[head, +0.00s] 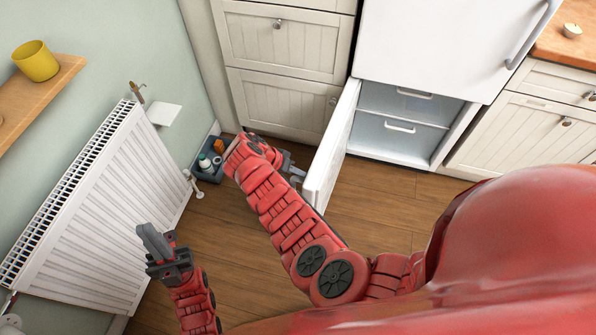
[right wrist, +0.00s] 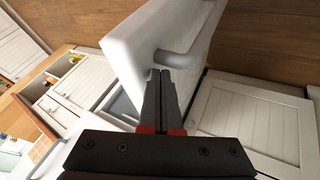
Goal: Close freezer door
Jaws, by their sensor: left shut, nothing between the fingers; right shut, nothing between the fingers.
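The white freezer door (head: 331,150) stands open at the left side of the lower freezer compartment (head: 364,152), swung out toward me. The compartment shows two drawers with white handles. My right gripper (head: 292,170) is shut and empty on the outer, left side of the door, close to its free edge. In the right wrist view, the shut fingertips (right wrist: 161,73) are right by the grey door handle (right wrist: 183,52); I cannot tell whether they touch. The door also shows there (right wrist: 140,48). My left gripper (head: 154,242) is shut and empty, near the radiator.
A white radiator (head: 112,205) stands along the left wall. A grey bin (head: 207,174) with bottles sits on the floor behind my right forearm. Cream drawers (head: 283,45) stand left of the fridge. Wooden floor right of the door is clear.

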